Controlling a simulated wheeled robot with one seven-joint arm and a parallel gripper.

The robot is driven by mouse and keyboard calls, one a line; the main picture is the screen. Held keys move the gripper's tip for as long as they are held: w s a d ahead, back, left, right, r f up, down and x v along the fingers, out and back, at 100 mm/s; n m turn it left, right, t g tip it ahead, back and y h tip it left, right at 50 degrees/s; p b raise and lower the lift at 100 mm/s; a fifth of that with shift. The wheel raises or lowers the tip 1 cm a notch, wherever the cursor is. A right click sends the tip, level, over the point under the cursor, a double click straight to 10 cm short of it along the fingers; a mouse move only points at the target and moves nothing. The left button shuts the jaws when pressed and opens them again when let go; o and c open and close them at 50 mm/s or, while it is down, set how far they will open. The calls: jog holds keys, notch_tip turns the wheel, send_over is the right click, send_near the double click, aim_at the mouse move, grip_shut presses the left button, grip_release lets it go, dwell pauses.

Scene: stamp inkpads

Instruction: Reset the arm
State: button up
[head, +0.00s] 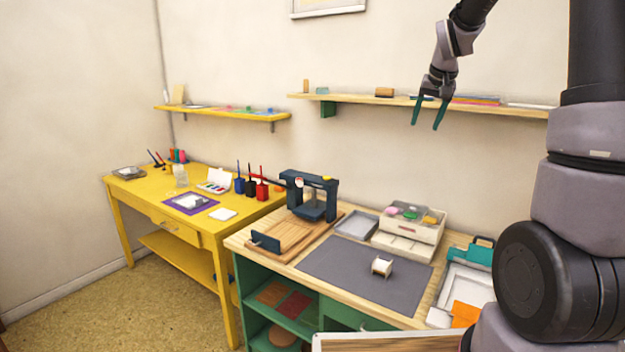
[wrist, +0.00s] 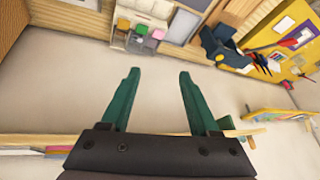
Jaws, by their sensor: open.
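My gripper (head: 427,122) is open and empty, raised in the air at the upper right of the head view, in front of the wooden wall shelf. Its two teal fingers point down and stand apart. In the wrist view, my gripper (wrist: 160,75) shows both fingers spread with nothing between them, only plain wall behind. My arm reaches to it from the upper right of the head view.
A wooden wall shelf (head: 350,97) runs behind my gripper. A yellow table (head: 140,190) stands left.

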jog(key=s+a+r, duration=0.1)
jog(key=s+a, duration=0.1)
jog(key=s, duration=0.8)
jog(key=s+a+r+t+y, duration=0.1)
jog(key=s+a+r, duration=0.1)
jog(key=s, duration=0.8)
jog(key=s+a+r+y, duration=0.1)
jog(key=s+a+r, duration=0.1)
jog(key=s, duration=0.8)
jog(key=shift+s+a+m, duration=0.4)
jog(key=shift+a, duration=0.1)
jog(key=shift+r+t, duration=0.1)
jog(key=shift+t, duration=0.2)
